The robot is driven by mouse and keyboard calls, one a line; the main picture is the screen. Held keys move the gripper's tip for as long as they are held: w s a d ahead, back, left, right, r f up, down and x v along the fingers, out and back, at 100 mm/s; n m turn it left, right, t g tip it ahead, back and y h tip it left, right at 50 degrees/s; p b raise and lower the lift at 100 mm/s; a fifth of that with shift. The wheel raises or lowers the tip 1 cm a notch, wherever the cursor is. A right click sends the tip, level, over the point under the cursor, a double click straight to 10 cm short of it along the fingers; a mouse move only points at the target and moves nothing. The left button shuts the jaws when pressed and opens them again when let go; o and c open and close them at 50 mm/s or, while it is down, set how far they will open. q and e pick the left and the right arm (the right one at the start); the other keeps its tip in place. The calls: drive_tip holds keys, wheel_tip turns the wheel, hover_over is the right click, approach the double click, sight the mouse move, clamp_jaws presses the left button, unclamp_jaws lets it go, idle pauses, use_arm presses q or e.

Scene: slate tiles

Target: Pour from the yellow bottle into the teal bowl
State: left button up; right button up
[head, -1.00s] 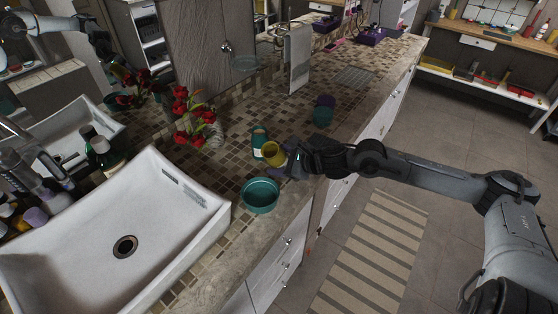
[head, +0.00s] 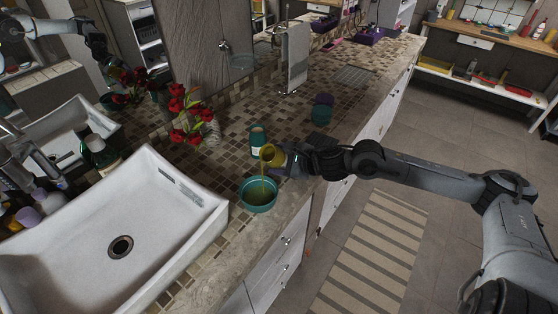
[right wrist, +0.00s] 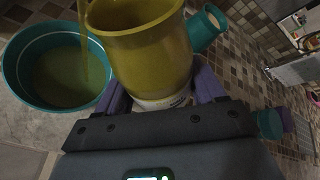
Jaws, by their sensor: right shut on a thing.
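The yellow bottle (head: 270,155) is held tilted over the far right rim of the teal bowl (head: 247,203). A thin yellow-green stream (head: 263,180) runs from its mouth into the bowl, where some liquid covers the bottom. In the right wrist view the bottle (right wrist: 150,60) shows close up with its wide open mouth, and the bowl (right wrist: 22,92) stands to its left. My right gripper (head: 283,160) is shut on the bottle; its purple fingers (right wrist: 206,84) show on the bottle's side. My left gripper is not directly in view.
A teal bottle with a light label (head: 257,138) stands just behind the yellow one. A teal and purple item (head: 321,108) stands farther back. The white sink (head: 165,215) is left of the bowl. A vase with red flowers (head: 190,115) stands behind it.

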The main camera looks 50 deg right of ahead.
drive_tip(key=shift+d, duration=0.1)
drive_tip(key=shift+d+n+h+b, duration=0.15)
drive_tip(key=shift+n+h+b, duration=0.25)
drive_tip(key=shift+n, duration=0.1)
drive_tip(key=shift+d+n+h+b, duration=0.15)
drive_tip(key=shift+n+h+b, duration=0.15)
drive_tip(key=shift+n, duration=0.1)
drive_tip(key=shift+d+r+n+t+h+b, duration=0.15)
drive_tip(key=shift+n+t+h+b, duration=0.25)
drive_tip(key=shift+n+h+b, duration=0.45)
drive_tip(key=shift+w+b, duration=0.1)
drive_tip(key=shift+b, duration=0.3)
drive_tip(key=shift+r+n+h+b, duration=0.1)
drive_tip(key=shift+n+h+b, duration=0.2)
drive_tip(key=shift+b, duration=0.45)
drive_tip(key=shift+r+b, duration=0.1)
drive_tip(key=shift+b, duration=0.4)
drive_tip(key=shift+r+n+h+b, duration=0.2)
drive_tip(key=shift+n+h+b, duration=0.2)
drive_tip(key=shift+b, duration=0.2)
drive_tip(key=shift+r+n+t+b, duration=0.25)
drive_tip(key=shift+n+t+b, duration=0.1)
drive_tip(key=shift+b, duration=0.4)
